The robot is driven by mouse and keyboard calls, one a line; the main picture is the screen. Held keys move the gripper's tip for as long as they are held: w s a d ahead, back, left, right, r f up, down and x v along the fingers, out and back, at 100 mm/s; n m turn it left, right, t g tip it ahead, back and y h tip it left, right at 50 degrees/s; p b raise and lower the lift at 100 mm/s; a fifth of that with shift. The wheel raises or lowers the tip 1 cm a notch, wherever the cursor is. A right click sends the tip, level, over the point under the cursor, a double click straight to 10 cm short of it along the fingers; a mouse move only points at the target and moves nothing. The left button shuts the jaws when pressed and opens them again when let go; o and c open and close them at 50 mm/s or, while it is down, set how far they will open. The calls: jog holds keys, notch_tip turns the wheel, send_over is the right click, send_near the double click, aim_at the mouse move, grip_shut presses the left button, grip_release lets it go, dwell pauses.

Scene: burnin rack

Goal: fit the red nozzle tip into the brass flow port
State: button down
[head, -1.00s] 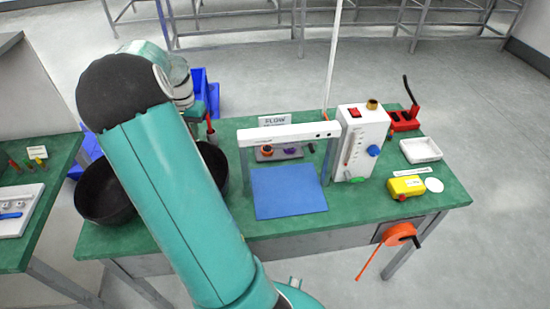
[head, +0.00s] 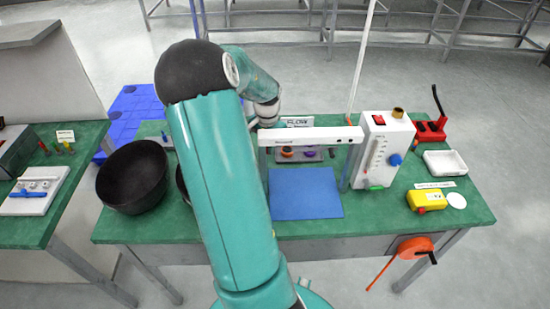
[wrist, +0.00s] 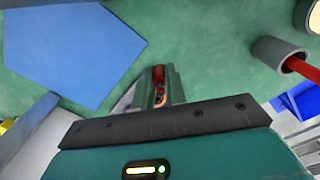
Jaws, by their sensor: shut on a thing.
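In the wrist view my gripper (wrist: 158,92) is shut on a small red piece, which looks like the red nozzle tip (wrist: 158,74). The fingers hide part of it. The green table top and a blue mat lie below. In the head view my wrist is behind the left end of the white crossbar, and my fingers are hidden. A brass-coloured port (head: 398,112) stands on top of the white flow unit (head: 382,150), well to the right of my wrist. I cannot tell whether it is the flow port; a copper-coloured ring (head: 287,152) sits under the crossbar.
The white crossbar frame (head: 318,135) stands over the back of the blue mat (head: 305,195). A dark bowl (head: 133,178) is at the left. A grey tube (wrist: 272,52) holding a red rod is right of my gripper. A yellow box (head: 427,200) and white tray (head: 445,163) are at the right.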

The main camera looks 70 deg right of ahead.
aim_at(268, 164)
jog(key=shift+f, duration=2.65)
jog(key=shift+f, duration=0.1)
jog(key=c, duration=1.4)
grip_release()
jog(key=shift+c, duration=0.2)
